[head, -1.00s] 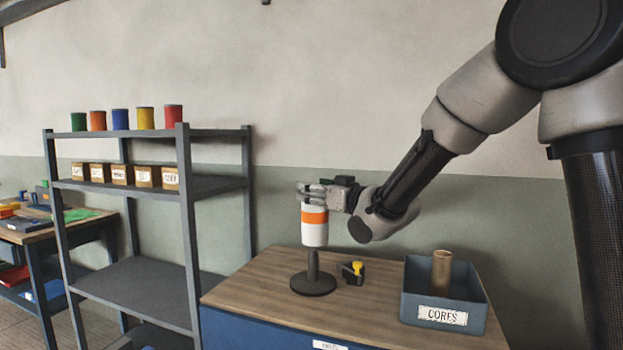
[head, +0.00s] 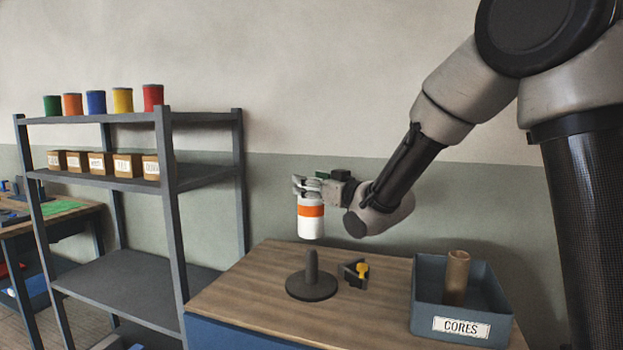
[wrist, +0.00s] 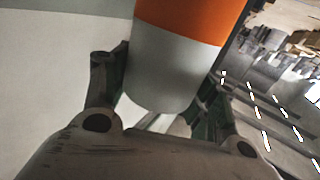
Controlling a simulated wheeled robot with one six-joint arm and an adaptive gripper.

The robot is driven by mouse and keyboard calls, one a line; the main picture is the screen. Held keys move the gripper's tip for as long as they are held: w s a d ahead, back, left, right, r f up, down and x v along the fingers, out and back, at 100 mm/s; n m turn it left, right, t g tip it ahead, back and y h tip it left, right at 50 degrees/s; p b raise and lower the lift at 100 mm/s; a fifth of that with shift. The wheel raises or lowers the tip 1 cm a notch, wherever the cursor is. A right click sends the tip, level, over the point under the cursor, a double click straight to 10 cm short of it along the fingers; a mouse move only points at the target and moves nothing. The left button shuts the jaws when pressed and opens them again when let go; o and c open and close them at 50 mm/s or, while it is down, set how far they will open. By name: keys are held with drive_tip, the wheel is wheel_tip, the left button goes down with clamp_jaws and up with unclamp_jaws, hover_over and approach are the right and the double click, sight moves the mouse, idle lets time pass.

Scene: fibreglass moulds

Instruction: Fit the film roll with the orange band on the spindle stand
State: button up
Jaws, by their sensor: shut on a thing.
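The film roll with the orange band (head: 311,222) is white and upright in the head view. My gripper (head: 308,187) is shut on its upper end. The spindle stand (head: 312,286) has a dark round base and a short post, and stands on the wooden bench top. The roll hangs roughly above the post, with a small gap between its lower end and the post tip. In the wrist view the roll (wrist: 175,65) sits between my fingers, its orange band in sight. The spindle is not seen there, and the roll's bore is hidden.
A blue bin labelled CORES (head: 428,305), holding a brown core (head: 456,277), stands farther right. A grey shelf (head: 165,140) with coloured cans and labelled boxes is at the left.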

sight(312, 214)
drive_tip(key=shift+f, duration=4.2)
